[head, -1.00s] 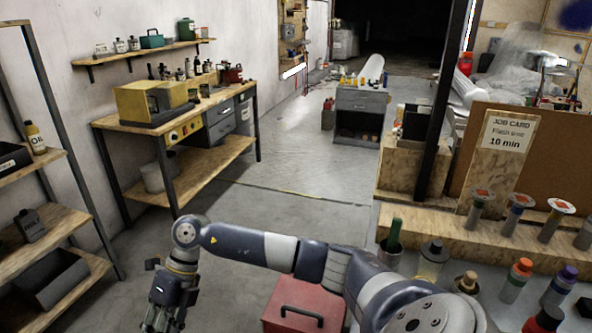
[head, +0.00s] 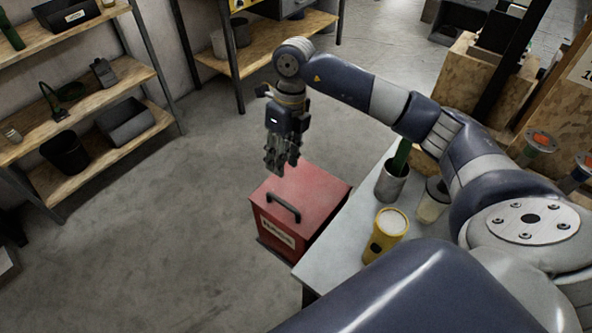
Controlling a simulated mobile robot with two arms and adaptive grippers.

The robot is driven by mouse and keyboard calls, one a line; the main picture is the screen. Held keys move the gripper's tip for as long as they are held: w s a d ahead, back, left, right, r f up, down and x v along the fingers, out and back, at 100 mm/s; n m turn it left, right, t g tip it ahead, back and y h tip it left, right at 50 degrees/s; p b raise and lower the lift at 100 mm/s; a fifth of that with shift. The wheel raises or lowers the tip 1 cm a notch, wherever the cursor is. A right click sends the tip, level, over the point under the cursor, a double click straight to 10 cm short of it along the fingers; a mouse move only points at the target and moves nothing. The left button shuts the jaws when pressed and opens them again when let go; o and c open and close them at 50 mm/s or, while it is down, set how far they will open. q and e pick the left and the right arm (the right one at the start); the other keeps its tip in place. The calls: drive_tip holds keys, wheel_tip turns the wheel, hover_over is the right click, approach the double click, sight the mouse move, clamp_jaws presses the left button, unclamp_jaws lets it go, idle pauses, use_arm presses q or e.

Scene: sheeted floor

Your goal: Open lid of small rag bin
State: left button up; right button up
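The small rag bin (head: 311,233) is a red box with a dark base and a pale label on its front; the lettering is too blurred to read. Its flat red lid (head: 318,188) is down on the box and carries a dark arched handle (head: 284,206). My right gripper (head: 281,168) points down, over or near the back left edge of the lid, apart from the handle. It holds nothing that I can see. Its fingers look close together, but their opening is unclear. My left gripper is out of view.
A grey worktop (head: 340,232) is close along the bin's right side, with a yellow tin (head: 386,236) and a grey cup (head: 391,181) on it. Shelves (head: 75,115) stand at the left. The floor left of the bin is clear.

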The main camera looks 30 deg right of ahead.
drive_tip(key=p, duration=0.2)
hover_over(274, 195)
wheel_tip(274, 195, down, 6)
drive_tip(key=f, duration=0.3)
drive_tip(key=shift+d+f, duration=0.25)
drive_tip(key=shift+f, duration=0.3)
drive_tip(key=shift+c, duration=0.2)
clamp_jaws()
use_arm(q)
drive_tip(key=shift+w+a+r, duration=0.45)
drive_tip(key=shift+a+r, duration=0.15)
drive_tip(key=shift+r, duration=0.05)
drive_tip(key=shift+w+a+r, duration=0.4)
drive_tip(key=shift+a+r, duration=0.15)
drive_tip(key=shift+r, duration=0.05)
